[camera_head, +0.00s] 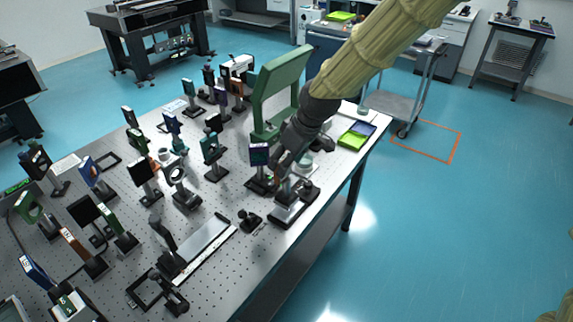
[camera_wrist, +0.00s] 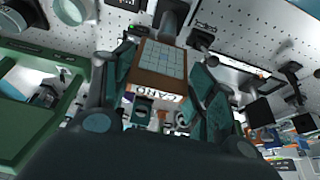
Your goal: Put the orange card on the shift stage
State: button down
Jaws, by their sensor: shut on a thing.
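The orange card (camera_wrist: 158,87) is in the wrist view as a brown-orange block with a pale grid on its face and lettering along its lower edge. My gripper (camera_wrist: 162,68) is shut on it, one teal finger at each side. In the head view my gripper (camera_head: 281,160) points down over the near right part of the table; the card is hard to make out there. A low black stage with a pale top (camera_head: 288,212) stands just below my gripper. A long pale rail stage (camera_head: 208,248) lies further left. I cannot tell which is the shift stage.
A purple-faced mount (camera_head: 259,154) stands close left of my gripper. A tall green frame (camera_head: 275,88) rises behind it. Several post-mounted optics crowd the table's left. Green and blue trays (camera_head: 352,139) lie at the right corner. A small black knob (camera_head: 249,220) sits near the front edge.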

jog(key=shift+f+p, duration=0.4)
jog(key=shift+f, duration=0.85)
jog(key=shift+f, duration=0.15)
jog(key=c, duration=0.5)
grip_release()
jog(key=b+v, duration=0.2)
jog(key=v, duration=1)
jog(key=shift+r+b, duration=0.2)
jog(key=shift+b, duration=0.1)
jog(key=shift+a, duration=0.1)
